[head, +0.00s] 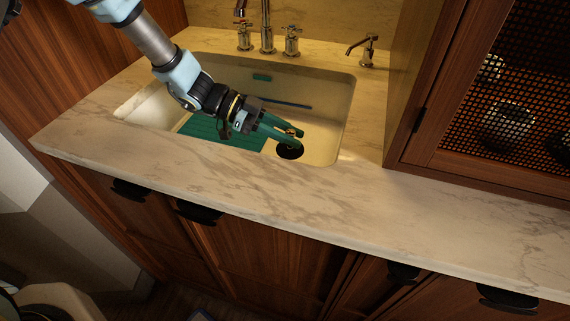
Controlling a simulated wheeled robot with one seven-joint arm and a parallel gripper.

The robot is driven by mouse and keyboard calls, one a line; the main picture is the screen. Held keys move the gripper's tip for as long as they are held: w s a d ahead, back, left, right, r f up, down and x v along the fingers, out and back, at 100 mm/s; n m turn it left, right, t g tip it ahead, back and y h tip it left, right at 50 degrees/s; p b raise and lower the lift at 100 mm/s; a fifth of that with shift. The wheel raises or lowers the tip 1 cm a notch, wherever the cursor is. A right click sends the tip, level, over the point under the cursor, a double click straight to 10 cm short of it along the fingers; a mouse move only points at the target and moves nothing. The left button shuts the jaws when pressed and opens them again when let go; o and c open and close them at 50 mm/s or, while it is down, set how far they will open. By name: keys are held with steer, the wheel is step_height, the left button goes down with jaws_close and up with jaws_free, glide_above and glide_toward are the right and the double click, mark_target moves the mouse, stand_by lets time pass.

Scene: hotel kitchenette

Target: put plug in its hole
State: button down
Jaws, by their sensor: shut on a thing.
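My gripper (294,137) reaches down into the sink (325,128) from the upper left. Its green fingers are shut on a small plug (291,131), of which only a bit of brassy metal shows between the fingertips. The dark round drain hole (289,152) is in the sink floor just below the fingertips in the picture. The fingers cover the hole's upper edge. I cannot tell how high the plug is above the hole.
A green ribbed mat (215,136) lies in the sink's left part. A blue stick (293,105) and a green block (262,77) are at the back. The faucet (266,35) and soap dispenser (364,48) stand behind. The marble counter (330,205) is clear.

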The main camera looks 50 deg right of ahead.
steer(key=shift+f+p, duration=0.85)
steer(key=shift+f, duration=3.15)
steer(key=shift+f, duration=0.1)
steer(key=c, duration=0.7)
jaws_free()
steer(key=shift+o, duration=0.2)
steer(key=shift+r, duration=0.2)
steer(key=b+v, duration=0.3)
steer(key=v, duration=0.8)
steer(key=shift+w+a+r, duration=0.1)
steer(key=shift+w+r, duration=0.05)
steer(key=shift+w, duration=0.2)
steer(key=shift+w+r, duration=0.1)
